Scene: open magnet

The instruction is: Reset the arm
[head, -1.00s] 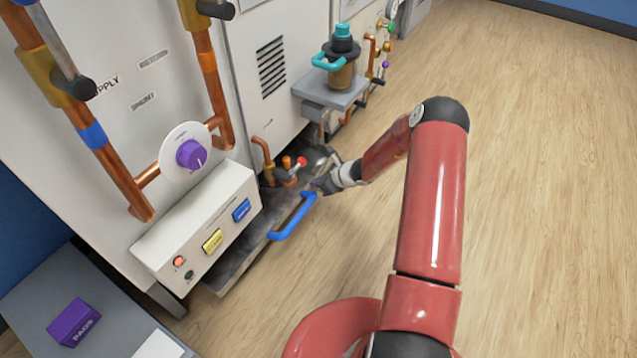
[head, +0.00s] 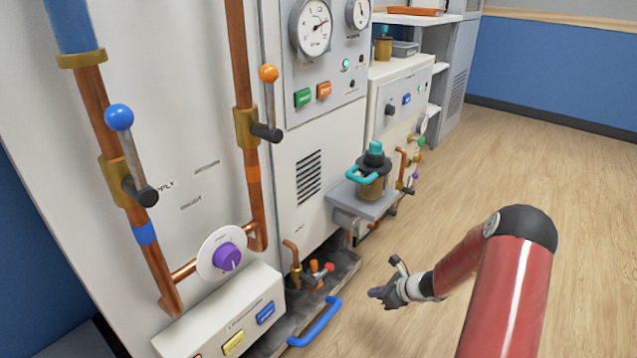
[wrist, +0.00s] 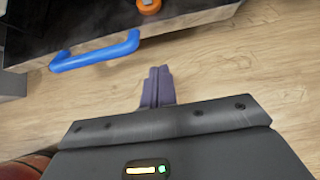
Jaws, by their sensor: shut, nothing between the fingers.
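My red arm (head: 510,300) reaches in from the lower right in the head view. My gripper (head: 377,293) hangs over the wooden floor, to the right of the blue handle (head: 316,322) and apart from it. In the wrist view my gripper (wrist: 158,73) has its two dark fingers together with nothing between them. The blue handle (wrist: 95,52) lies ahead and to the left of the fingertips there, with bare floor between.
The open tray (head: 345,264) with pipes and a red knob juts out low from the cabinets. A shelf (head: 363,203) carries a teal-handled canister (head: 374,175). Blue (head: 118,117) and orange (head: 268,73) valve levers stand at left. The floor (head: 560,170) at right is clear.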

